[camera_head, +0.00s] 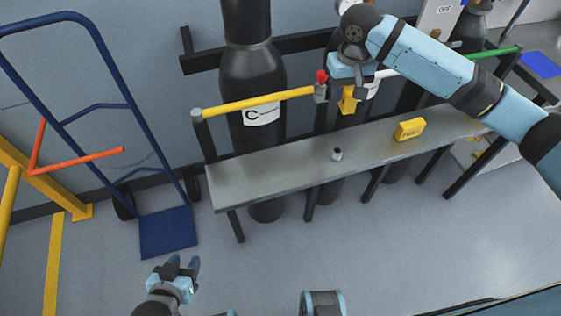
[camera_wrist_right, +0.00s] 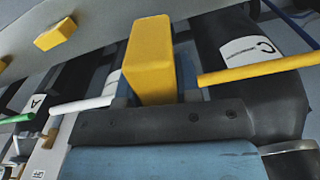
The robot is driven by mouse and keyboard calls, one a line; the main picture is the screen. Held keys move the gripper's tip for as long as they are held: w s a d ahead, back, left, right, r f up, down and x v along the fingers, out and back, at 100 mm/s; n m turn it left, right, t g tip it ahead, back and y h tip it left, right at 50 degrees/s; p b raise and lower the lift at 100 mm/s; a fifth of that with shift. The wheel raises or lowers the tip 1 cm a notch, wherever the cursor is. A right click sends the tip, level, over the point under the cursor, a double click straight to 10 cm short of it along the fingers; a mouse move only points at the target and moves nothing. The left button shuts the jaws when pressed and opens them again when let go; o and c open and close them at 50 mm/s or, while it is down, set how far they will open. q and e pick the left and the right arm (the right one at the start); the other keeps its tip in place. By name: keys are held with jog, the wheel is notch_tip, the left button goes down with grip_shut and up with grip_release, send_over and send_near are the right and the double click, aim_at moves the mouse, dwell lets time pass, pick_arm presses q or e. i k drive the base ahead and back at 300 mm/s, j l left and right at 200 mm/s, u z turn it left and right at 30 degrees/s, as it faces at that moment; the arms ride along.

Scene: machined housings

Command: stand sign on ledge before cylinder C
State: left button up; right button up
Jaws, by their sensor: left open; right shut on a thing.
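Cylinder C (camera_head: 252,80) is a tall black bottle with a white C label, standing behind the ledge at its left part. Its label also shows in the right wrist view (camera_wrist_right: 250,50). The ledge (camera_head: 270,167) is a long grey shelf; its part in front of cylinder C is bare. My right gripper (camera_head: 348,92) is shut on a yellow sign (camera_wrist_right: 150,58), held above and behind the ledge, right of cylinder C. The sign's lettering is not readable. My left gripper (camera_head: 182,265) is open and empty, low in front of the ledge.
A second yellow sign (camera_head: 410,129) stands on the ledge further right. A small metal piece (camera_head: 337,154) sits mid-ledge. A yellow bar (camera_head: 258,102) crosses before cylinder C, with a red knob (camera_head: 321,76) at its right end. A blue hand truck (camera_head: 168,231) stands left.

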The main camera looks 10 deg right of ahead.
aim_at(279, 169)
jog(key=i+j+z, duration=0.15)
jog(key=j+z, duration=0.2)
jog(key=j, duration=0.15)
jog(key=i+j+z, duration=0.1)
jog(key=j+z, duration=0.2)
jog(key=j, duration=0.25)
jog(key=j+z, duration=0.35)
jog(key=j, duration=0.2)
jog(key=i, duration=0.05)
